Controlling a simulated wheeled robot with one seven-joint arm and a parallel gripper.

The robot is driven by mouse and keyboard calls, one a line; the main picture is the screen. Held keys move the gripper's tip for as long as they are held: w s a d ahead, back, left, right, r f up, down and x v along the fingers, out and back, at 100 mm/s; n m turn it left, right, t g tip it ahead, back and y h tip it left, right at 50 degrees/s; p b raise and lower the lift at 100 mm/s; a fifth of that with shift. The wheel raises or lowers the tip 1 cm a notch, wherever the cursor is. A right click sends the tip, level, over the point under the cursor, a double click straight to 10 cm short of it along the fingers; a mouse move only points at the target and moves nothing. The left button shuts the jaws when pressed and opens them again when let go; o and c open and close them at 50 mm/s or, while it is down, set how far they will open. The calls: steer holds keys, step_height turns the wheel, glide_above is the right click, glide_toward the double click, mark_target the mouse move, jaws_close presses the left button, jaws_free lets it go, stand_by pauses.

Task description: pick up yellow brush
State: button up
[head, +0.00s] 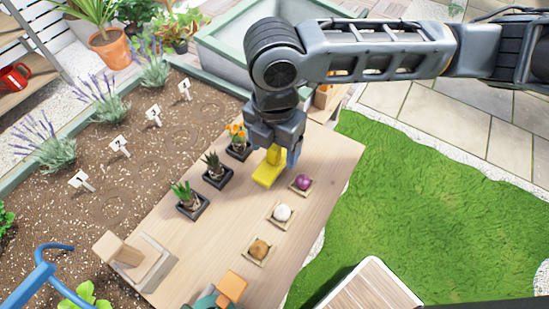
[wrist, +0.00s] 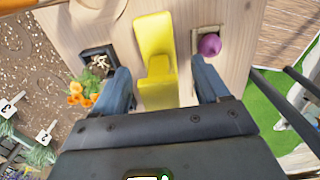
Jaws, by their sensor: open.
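The yellow brush (head: 267,174) lies on the wooden table below my gripper (head: 275,152); its upper part is partly hidden by the gripper in the head view. In the wrist view the brush (wrist: 154,40) runs away from me, with its near end between the two blue-grey fingers. My gripper (wrist: 164,80) is open, one finger on each side of the brush with a gap on both sides. I cannot tell how far the fingertips are above the table.
A purple ball-shaped item (head: 303,182), a white one (head: 282,212) and a brown one (head: 258,249) sit on small trays to the right. Potted plants, including orange flowers (head: 237,132), stand left. A wooden block tool (head: 135,258) lies at the table's front left.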

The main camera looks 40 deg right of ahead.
steer(key=shift+f, duration=1.25)
steer(key=shift+c, duration=0.4)
steer(key=c, duration=1.2)
steer(key=shift+r, duration=0.1)
steer(key=shift+r, duration=0.55)
steer(key=r, duration=0.1)
steer(key=d+r, duration=0.1)
steer(key=r, duration=0.1)
steer(key=shift+s+r, duration=0.2)
steer(key=s+d+r, duration=0.2)
steer(key=d, duration=0.1)
steer(key=s+d+r, duration=0.1)
steer(key=d+r, duration=0.1)
steer(key=d, duration=0.1)
steer(key=s+d+r+b, duration=0.1)
steer(key=s+d+r, duration=0.1)
steer(key=d, duration=0.1)
steer(key=shift+s+r, duration=0.2)
steer(key=shift+s, duration=0.1)
